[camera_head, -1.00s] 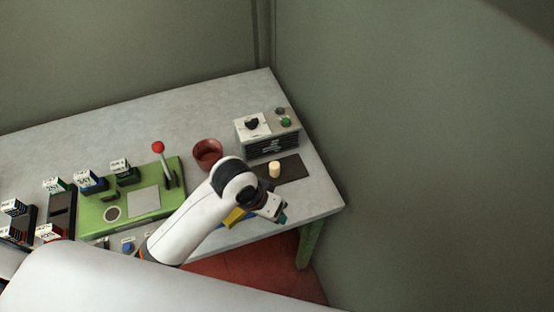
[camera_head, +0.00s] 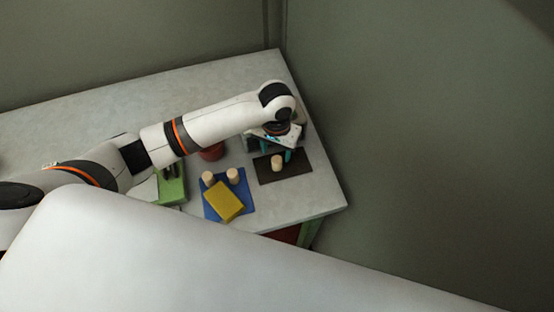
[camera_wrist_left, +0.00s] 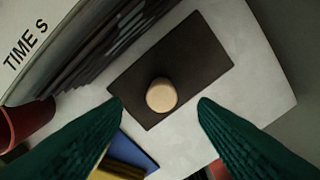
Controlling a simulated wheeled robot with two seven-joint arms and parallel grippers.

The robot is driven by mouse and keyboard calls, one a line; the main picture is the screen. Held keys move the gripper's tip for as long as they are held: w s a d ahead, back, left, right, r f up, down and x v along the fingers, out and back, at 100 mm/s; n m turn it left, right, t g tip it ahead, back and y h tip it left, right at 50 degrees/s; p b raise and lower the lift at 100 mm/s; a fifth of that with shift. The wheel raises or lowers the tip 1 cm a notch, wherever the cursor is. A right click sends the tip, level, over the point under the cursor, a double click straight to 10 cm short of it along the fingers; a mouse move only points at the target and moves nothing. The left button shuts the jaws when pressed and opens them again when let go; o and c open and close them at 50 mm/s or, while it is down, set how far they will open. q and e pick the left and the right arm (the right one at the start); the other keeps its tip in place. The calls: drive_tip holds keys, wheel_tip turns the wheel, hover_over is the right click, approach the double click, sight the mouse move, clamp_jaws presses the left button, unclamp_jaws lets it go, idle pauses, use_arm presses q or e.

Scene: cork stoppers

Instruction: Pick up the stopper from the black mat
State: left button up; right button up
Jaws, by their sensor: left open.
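The cork stopper (camera_head: 277,162) stands upright on the black mat (camera_head: 295,174) near the table's right edge. In the left wrist view the stopper (camera_wrist_left: 161,95) is seen from above, with the mat (camera_wrist_left: 205,50) around it. My left gripper (camera_head: 277,154) is open and empty above the mat, at its back side in the head view. In the left wrist view its two teal fingers (camera_wrist_left: 160,104) stand apart, with the stopper between and beyond their tips. I cannot tell the exact height gap. My right gripper is not in view.
A blue mat (camera_head: 211,212) bears two corks (camera_head: 232,175) and a yellow block (camera_head: 224,201), left of the black mat. A red pot (camera_head: 212,152) is partly behind my arm.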

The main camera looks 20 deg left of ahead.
sight(277, 159)
use_arm(q)
drive_tip(key=shift+f, duration=0.55)
wheel_tip(277, 159, down, 4)
drive_tip(key=shift+r+p, duration=0.15)
drive_tip(key=shift+p, duration=0.7)
drive_tip(key=shift+f, duration=0.5)
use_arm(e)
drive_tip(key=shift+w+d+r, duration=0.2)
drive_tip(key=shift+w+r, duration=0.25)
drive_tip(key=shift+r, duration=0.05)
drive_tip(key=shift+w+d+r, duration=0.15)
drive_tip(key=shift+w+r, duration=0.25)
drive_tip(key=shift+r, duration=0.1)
use_arm(q)
drive_tip(key=c, duration=1)
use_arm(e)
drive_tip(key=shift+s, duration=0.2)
